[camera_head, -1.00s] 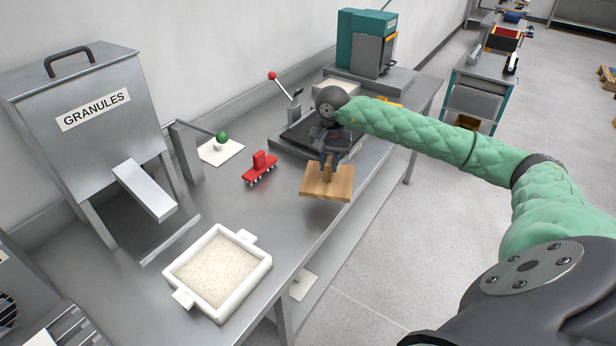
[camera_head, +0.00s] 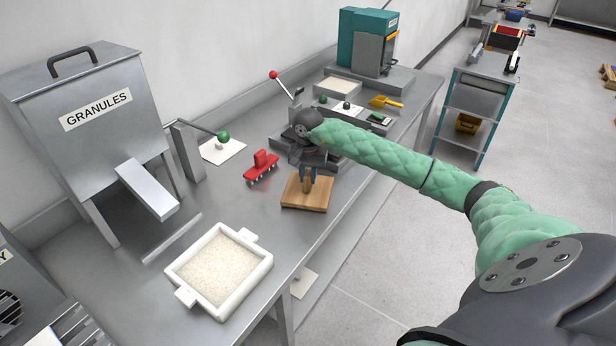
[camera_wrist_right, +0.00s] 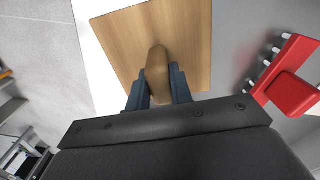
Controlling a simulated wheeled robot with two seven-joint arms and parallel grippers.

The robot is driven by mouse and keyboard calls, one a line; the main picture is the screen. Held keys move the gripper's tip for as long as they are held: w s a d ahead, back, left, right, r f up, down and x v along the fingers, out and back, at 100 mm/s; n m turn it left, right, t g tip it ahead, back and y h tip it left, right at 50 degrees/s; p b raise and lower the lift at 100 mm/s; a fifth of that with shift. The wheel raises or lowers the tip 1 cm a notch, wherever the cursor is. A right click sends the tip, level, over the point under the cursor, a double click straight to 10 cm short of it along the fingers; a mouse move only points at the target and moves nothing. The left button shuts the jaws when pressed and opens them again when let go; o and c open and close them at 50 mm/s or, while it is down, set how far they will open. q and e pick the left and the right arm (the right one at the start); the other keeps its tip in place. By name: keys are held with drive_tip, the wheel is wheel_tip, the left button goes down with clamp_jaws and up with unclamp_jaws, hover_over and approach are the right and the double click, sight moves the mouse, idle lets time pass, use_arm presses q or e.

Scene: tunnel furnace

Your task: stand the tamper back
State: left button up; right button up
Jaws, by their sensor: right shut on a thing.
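The tamper is a wooden square block (camera_head: 307,199) with an upright wooden handle. My right gripper (camera_head: 309,175) is shut on the handle from above. In the right wrist view the handle (camera_wrist_right: 157,70) sits between the two blue fingers, with the square plate (camera_wrist_right: 190,35) beyond. In the head view the tamper is upright at the front edge of the steel table, right of the red spiked tool. I cannot tell whether its base touches the table. My left gripper is not in view.
The red spiked tool (camera_head: 262,166) lies close to the tamper's left; it also shows in the right wrist view (camera_wrist_right: 295,92). A white tray of granules (camera_head: 220,270) sits at the front. A green-knobbed lever (camera_head: 223,136) and the granules hopper (camera_head: 90,120) stand at left.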

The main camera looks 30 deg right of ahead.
drive_tip(key=shift+f, duration=0.1)
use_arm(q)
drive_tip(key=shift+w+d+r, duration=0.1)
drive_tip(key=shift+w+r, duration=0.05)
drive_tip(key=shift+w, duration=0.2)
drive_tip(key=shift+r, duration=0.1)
use_arm(e)
drive_tip(key=shift+f, duration=0.1)
drive_tip(key=o, duration=0.9)
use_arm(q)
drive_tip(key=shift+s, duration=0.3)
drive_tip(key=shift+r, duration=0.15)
use_arm(e)
drive_tip(key=shift+r, duration=0.3)
wheel_tip(320, 180, up, 10)
drive_tip(key=shift+r+p, duration=0.1)
drive_tip(key=shift+p, duration=0.45)
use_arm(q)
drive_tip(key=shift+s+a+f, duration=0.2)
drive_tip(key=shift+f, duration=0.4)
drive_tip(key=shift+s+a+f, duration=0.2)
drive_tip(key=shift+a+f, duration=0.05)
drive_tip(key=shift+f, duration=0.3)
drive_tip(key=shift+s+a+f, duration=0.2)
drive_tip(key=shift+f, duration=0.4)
use_arm(e)
drive_tip(key=shift+r, duration=0.7)
